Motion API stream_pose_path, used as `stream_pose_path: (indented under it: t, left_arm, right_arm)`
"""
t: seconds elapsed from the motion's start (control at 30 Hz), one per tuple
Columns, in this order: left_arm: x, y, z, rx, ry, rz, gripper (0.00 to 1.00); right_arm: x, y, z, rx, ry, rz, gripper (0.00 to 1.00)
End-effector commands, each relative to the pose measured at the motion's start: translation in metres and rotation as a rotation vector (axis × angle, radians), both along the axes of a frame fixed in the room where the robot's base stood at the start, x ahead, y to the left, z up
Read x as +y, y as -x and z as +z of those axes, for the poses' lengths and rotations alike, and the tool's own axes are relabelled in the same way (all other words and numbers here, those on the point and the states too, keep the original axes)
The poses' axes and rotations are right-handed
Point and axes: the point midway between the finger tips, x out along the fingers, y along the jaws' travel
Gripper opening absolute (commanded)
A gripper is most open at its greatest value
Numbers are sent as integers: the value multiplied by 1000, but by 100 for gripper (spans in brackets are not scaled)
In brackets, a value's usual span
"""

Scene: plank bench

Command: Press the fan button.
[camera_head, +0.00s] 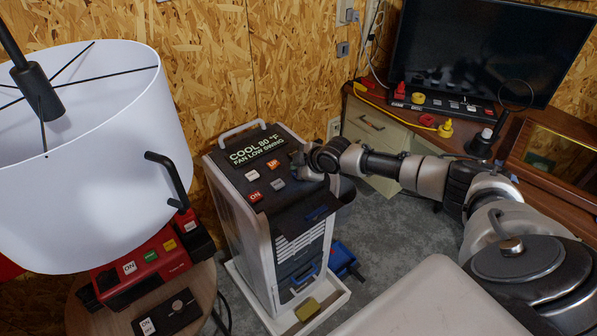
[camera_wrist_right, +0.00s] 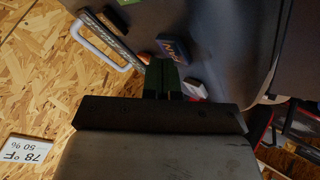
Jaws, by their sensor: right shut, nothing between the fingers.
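A grey portable cooler (camera_head: 240,222) stands on the floor, with a sloped black top panel. Its display (camera_head: 257,150) reads "COOL 80 °F, FAN LOW SWING". Several buttons show on it: orange (camera_head: 272,163), red "ON" (camera_head: 255,196), pale (camera_head: 251,175) and grey (camera_head: 278,184). I cannot tell in the head view which is the fan button. My right gripper (camera_head: 299,165) is over the panel's right side, hiding part of it. In the right wrist view its shut fingers (camera_wrist_right: 163,78) are beside a blue lettered button (camera_wrist_right: 172,49); contact is unclear. My left gripper is not in view.
A white lampshade (camera_head: 90,150) and a red device (camera_head: 145,265) on a round table stand left. A wooden desk (camera_head: 375,120) with a monitor (camera_head: 480,50) and a yellow plug-like item (camera_head: 445,128) is at the back right. A chipboard wall stands close behind the cooler.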

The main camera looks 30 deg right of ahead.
Motion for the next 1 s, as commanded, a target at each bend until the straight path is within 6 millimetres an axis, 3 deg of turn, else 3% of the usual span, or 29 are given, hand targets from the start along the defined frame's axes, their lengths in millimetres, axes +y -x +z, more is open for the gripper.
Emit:
stream_pose_path:
  t: [0.33,0.77,1.0]
  left_arm:
    - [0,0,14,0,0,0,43]
    - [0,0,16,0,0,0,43]
    - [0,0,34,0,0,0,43]
  right_arm:
    - [0,1,16,1,0,0,0]
    - [0,0,19,0,0,0,0]
    - [0,0,41,1,1,-1,0]
